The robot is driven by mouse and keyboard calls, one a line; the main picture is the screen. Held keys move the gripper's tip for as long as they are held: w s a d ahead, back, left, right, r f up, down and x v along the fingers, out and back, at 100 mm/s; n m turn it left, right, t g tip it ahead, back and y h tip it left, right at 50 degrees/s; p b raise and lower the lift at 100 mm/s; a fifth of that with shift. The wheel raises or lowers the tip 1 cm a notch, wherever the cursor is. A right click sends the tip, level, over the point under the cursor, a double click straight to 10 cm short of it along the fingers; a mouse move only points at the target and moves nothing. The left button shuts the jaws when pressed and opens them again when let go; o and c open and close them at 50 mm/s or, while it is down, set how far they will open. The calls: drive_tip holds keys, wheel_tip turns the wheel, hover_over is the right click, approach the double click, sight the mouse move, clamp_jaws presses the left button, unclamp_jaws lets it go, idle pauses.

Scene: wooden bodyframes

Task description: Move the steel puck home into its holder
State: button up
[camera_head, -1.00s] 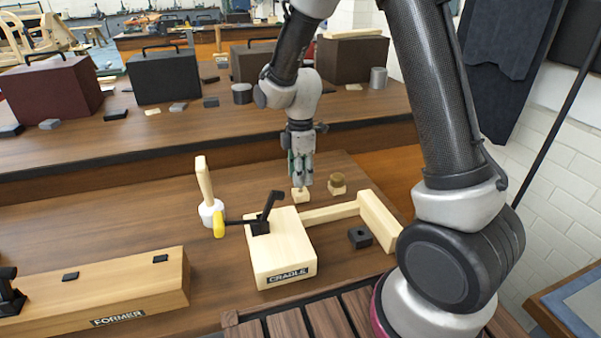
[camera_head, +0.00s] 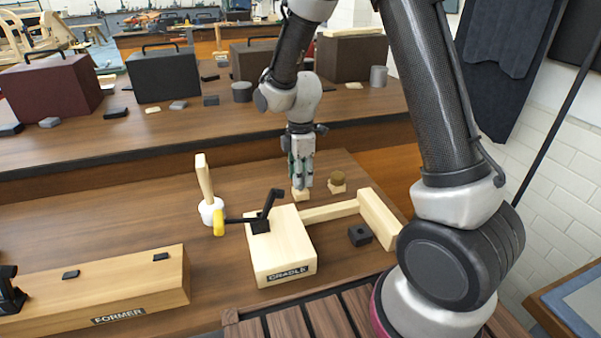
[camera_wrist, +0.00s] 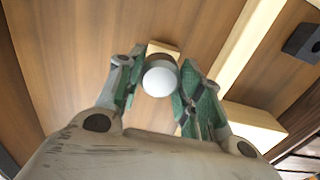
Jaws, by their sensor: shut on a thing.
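My gripper (camera_head: 301,184) is shut on a round, pale, smooth-topped steel puck (camera_wrist: 160,80), which shows between the green-padded fingers in the wrist view. A small light wooden block (camera_head: 301,196), which looks like the holder, is at the fingertips in the head view. Its edge (camera_wrist: 163,47) shows just past the puck in the wrist view. The fingers hide the puck in the head view, and I cannot tell whether it touches or sits in the block.
A similar block with a brown round piece (camera_head: 337,179) stands just right of my gripper. The wooden cradle (camera_head: 284,252) with a black toggle clamp, a mallet (camera_head: 208,200), a black block (camera_head: 360,235) and the former (camera_head: 110,292) are nearer.

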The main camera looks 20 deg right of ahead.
drive_tip(key=shift+f, duration=0.95)
drive_tip(key=o, duration=1.2)
drive_tip(key=shift+f, duration=0.1)
wheel_tip(320, 180, up, 12)
